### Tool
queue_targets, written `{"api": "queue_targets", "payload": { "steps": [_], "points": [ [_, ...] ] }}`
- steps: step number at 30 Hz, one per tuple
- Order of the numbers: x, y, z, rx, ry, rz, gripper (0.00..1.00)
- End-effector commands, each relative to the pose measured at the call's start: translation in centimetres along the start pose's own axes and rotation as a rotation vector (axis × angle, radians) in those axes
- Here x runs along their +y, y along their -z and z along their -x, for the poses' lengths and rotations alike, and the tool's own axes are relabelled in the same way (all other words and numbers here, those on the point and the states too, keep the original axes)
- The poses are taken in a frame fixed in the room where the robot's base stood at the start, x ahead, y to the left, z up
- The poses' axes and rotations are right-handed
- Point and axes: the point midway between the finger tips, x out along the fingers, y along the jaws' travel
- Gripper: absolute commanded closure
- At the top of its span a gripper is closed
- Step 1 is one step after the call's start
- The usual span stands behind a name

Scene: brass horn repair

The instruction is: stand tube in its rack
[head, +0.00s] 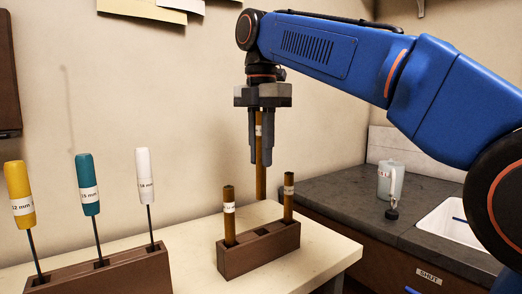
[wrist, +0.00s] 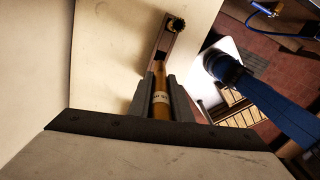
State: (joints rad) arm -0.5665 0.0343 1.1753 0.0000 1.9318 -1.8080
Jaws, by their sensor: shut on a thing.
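My gripper (head: 262,160) points straight down and is shut on a brass tube (head: 261,182) with a white label. The tube hangs upright, its lower end apart from and above the rack. The brown tube rack (head: 240,263) stands on the pale table. One brass tube (head: 229,222) stands at its left end and another (head: 288,203) at its right end. The middle slot (head: 262,233) looks empty, roughly below the held tube. The wrist view shows the held tube (wrist: 161,95) between the fingers, with part of the rack (wrist: 170,44) beyond.
A second brown rack (head: 125,273) at the left holds tools with yellow (head: 19,193), teal (head: 88,184) and white (head: 144,175) handles. A dark counter (head: 340,192) with a jug (head: 390,180) and a sink (head: 455,222) lies to the right.

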Motion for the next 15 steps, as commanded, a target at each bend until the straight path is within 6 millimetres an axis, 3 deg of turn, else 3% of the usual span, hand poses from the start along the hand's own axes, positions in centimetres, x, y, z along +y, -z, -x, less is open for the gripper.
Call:
{"api": "queue_targets", "payload": {
  "steps": [7,15],
  "points": [
    [0.0,-0.2,0.0,0.002,0.000,-0.001,1.00],
    [0.0,-0.2,-1.8,0.002,0.001,0.000,1.00]
  ]
}}
